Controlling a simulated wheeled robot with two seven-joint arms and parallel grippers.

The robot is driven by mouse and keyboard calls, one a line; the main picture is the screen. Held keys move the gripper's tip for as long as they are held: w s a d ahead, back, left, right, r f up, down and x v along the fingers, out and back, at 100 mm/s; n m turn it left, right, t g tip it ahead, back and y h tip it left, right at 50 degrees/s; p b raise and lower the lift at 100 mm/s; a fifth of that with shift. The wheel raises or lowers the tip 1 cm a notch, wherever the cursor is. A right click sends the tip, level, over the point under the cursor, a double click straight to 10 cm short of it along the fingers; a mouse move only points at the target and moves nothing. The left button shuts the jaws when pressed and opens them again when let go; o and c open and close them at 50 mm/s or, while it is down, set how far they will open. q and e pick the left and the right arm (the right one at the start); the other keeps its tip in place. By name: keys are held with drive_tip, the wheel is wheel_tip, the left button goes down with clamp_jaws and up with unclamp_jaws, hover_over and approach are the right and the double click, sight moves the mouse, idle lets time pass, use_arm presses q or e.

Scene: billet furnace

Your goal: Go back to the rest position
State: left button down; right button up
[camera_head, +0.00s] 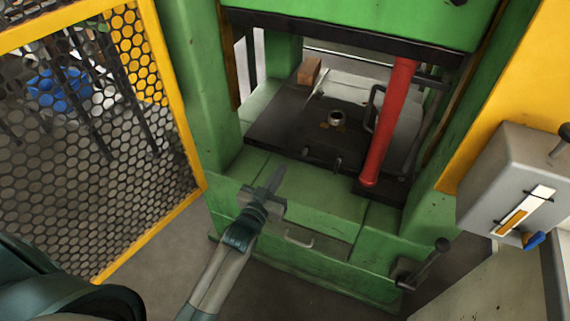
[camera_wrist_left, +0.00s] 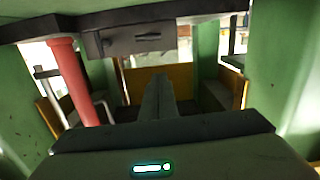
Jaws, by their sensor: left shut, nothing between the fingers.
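My left gripper (camera_head: 275,181) is in front of the green press (camera_head: 290,205), over its front ledge, with its fingers pointing toward the press opening. Its fingers are shut with nothing between them. In the left wrist view the shut fingers (camera_wrist_left: 158,98) point into the opening, below the dark upper plate (camera_wrist_left: 150,35). My right gripper does not show in either view.
A dark press bed (camera_head: 290,138) holds a small metal ring (camera_head: 337,118). A red column (camera_head: 388,125) stands at its right. A yellow-framed mesh guard (camera_head: 90,130) is at left. A grey control box (camera_head: 515,185) and a black-knobbed lever (camera_head: 425,262) are at right.

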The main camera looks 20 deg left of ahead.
use_arm(q)
drive_tip(key=shift+s, duration=0.3)
idle(0.4)
drive_tip(key=s+d+f+g, duration=0.1)
drive_tip(key=s+f+g, duration=0.15)
drive_tip(key=f, duration=0.45)
drive_tip(key=s+d+f+g, duration=0.1)
drive_tip(key=s+f, duration=0.2)
drive_tip(key=f, duration=0.4)
drive_tip(key=s+d+f+m+g, duration=0.2)
drive_tip(key=s+f+g, duration=0.6)
drive_tip(key=s+f, duration=1.9)
drive_tip(key=shift+d+f+h, duration=0.2)
drive_tip(key=shift+f+h, duration=0.1)
drive_tip(key=shift+f, duration=0.2)
drive_tip(key=c, duration=2.5)
unclamp_jaws()
